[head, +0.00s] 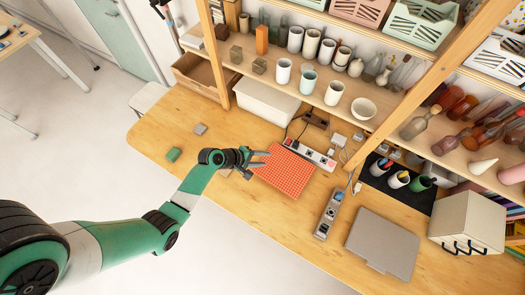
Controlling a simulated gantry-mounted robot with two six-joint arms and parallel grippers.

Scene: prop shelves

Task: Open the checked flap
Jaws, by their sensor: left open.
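The checked flap (284,172) is a red panel with a fine light grid. It looks flat or nearly flat on the wooden desk, in the middle of the head view. What lies under it is hidden. My left gripper (262,159) is open and empty at the flap's upper left edge, with its fingertips pointing right. I cannot tell whether the fingers touch the flap or hover just above it. My right gripper is not in view.
A closed grey laptop (382,244) is further right. A wooden post (425,75) rises at the right.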

